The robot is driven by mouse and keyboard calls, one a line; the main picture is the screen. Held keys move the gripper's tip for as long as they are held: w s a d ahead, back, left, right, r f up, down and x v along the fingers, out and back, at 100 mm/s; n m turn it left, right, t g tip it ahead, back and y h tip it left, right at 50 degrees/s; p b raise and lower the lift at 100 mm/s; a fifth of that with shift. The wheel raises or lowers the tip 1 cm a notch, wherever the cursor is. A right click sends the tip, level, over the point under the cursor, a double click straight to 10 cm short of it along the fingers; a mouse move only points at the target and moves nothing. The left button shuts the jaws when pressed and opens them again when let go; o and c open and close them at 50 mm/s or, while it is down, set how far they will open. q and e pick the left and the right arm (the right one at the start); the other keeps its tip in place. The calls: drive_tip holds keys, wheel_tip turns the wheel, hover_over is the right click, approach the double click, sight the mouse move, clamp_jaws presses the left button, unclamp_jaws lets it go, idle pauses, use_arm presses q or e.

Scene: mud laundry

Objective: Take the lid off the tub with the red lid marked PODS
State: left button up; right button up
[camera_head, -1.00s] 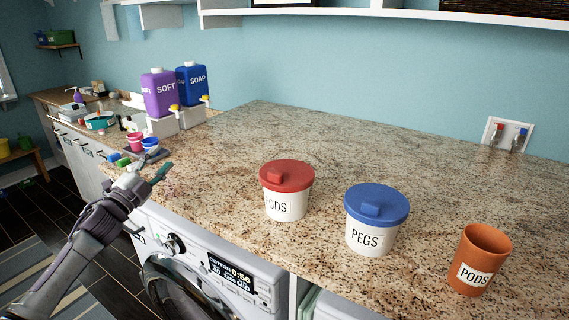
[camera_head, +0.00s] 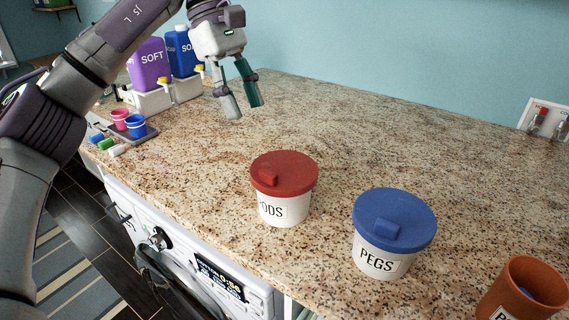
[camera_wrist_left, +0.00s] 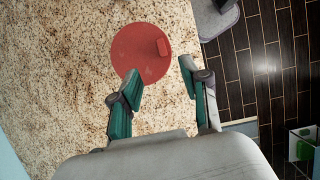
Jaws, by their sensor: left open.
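The white tub (camera_head: 283,211) with the red lid (camera_head: 285,172) stands upright on the counter. Its label is partly seen and ends in "ODS". My left gripper (camera_head: 243,112) is open and empty, above the counter and behind the tub to the left. In the left wrist view the red lid (camera_wrist_left: 138,52) lies ahead of the open fingertips (camera_wrist_left: 160,80), with its handle at the right. My right gripper is not in view.
A white tub with a blue lid (camera_head: 394,219) marked PEGS stands to the right. An orange cup (camera_head: 522,290) is at the right front edge. Purple SOFT (camera_head: 151,64) and blue SOAP (camera_head: 181,50) dispensers stand at the back left. The counter (camera_head: 400,150) behind the tubs is clear.

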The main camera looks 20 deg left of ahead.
use_arm(q)
hover_over(272, 174)
drive_tip(key=a, duration=0.3)
drive_tip(key=f, duration=0.6)
drive_tip(key=shift+w+f+b, duration=0.35)
drive_tip(key=shift+w+b, duration=0.05)
drive_tip(key=shift+d+f, duration=0.2)
drive_tip(key=shift+f, duration=0.1)
drive_tip(key=shift+s+d+f+p, duration=0.15)
drive_tip(key=shift+d+f+p, duration=0.05)
drive_tip(key=shift+f+p, duration=0.2)
drive_tip(key=p+x, duration=0.1)
drive_tip(key=x, duration=0.2)
drive_tip(key=shift+d+f+p, duration=0.25)
drive_tip(key=shift+p, duration=0.15)
drive_tip(key=shift+d+f, duration=0.1)
drive_tip(key=shift+f, duration=0.35)
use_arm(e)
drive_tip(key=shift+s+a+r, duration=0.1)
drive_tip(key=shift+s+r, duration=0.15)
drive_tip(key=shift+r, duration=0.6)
use_arm(q)
drive_tip(key=shift+c, duration=0.2)
clamp_jaws()
